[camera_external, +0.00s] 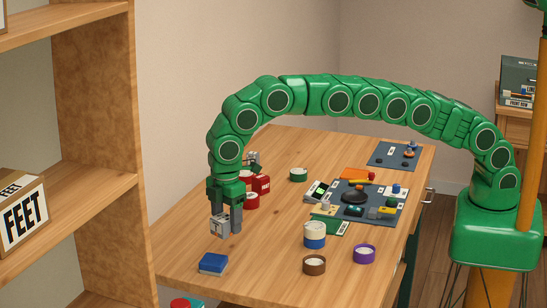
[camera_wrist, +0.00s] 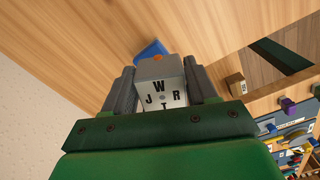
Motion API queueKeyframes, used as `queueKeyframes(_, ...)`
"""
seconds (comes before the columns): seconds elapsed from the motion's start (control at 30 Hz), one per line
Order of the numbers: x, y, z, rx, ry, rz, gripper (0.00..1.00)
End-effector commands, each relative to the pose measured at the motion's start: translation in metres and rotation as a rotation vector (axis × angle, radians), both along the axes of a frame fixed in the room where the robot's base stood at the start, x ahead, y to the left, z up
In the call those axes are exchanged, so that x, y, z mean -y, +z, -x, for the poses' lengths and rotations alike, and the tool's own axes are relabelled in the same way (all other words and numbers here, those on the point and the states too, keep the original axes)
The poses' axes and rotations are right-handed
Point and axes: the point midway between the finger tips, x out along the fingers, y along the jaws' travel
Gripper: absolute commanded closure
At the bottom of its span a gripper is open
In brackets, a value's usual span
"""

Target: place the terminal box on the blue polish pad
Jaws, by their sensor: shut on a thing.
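The terminal box (camera_external: 219,225) is a small light grey box. In the wrist view the terminal box (camera_wrist: 160,88) shows black letters W, J, R and T and an orange dot. My gripper (camera_external: 226,222) is shut on it, with one dark finger on each side in the wrist view (camera_wrist: 160,75). My gripper points down and holds the box above the table's front left part. The blue polish pad (camera_external: 213,263) lies flat on the table, below and slightly left of the box in the external view. In the wrist view the pad (camera_wrist: 151,49) is partly hidden behind the box.
On the wooden table (camera_external: 180,240), a blue-and-cream round container (camera_external: 315,236), a brown roll (camera_external: 314,265) and a purple roll (camera_external: 364,254) stand right of the pad. Red items (camera_external: 260,184) are behind my gripper. Dark mats (camera_external: 370,203) with parts lie farther right. A shelf (camera_external: 95,120) stands left.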

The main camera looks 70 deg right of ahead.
Motion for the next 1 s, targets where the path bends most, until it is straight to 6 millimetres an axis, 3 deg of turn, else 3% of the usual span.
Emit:
queueKeyframes(0.4,-0.012,-0.027,-0.016,-0.004,0.001,0.001,0.74)
queueKeyframes(1.0,-0.017,-0.035,-0.023,0.000,0.001,0.001,0.74)
